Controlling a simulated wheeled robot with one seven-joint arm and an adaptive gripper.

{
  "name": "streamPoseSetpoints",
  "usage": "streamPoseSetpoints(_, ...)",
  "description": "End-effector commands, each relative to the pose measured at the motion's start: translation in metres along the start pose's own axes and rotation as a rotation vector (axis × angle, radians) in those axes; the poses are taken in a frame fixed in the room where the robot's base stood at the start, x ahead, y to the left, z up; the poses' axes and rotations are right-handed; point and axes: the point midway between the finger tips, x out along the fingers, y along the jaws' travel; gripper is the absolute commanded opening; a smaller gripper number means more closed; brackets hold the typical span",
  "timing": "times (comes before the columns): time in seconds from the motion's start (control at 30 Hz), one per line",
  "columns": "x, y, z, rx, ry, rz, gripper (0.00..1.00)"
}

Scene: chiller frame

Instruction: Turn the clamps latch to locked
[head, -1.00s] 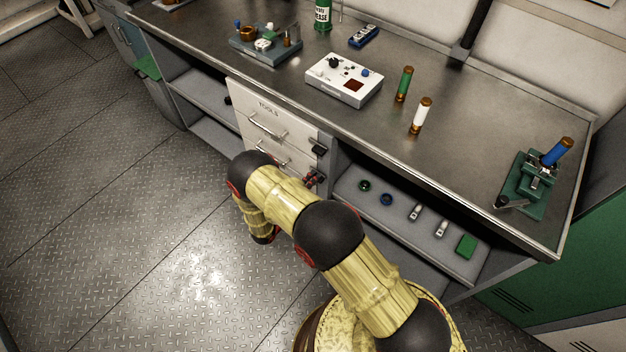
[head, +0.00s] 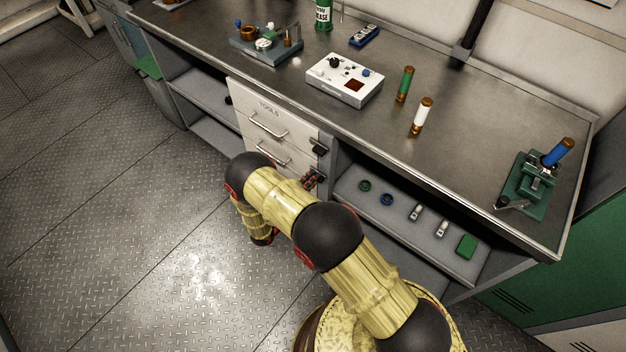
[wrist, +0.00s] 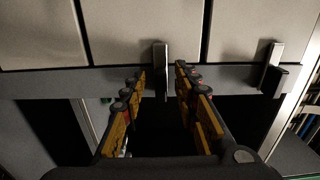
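Two latches sit at the right edge of the drawer fronts (head: 278,128). The upper latch (head: 318,149) is dark and beside the TOOLS drawer; it also shows in the wrist view (wrist: 273,68). The other latch (wrist: 161,62), seemingly the clamps latch, is an upright metal bar in the wrist view; its label is not readable and my arm hides it in the head view. My gripper (head: 313,179) is at the drawer edge below the upper latch. In the wrist view my gripper (wrist: 160,73) is open, its fingers on either side of the bar, with gaps visible.
The worktop (head: 470,150) overhangs above. An open shelf (head: 400,222) with small parts lies right of the drawers. A green fixture (head: 527,190) with a blue cylinder stands at the worktop's right end. The floor at left is clear.

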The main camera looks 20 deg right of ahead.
Motion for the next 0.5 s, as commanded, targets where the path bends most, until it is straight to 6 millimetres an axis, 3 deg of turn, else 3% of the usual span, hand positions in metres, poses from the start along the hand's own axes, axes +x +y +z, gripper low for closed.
streamPoseSetpoints(0.5, -0.096, 0.000, 0.001, 0.000, -0.004, 0.000, 0.30)
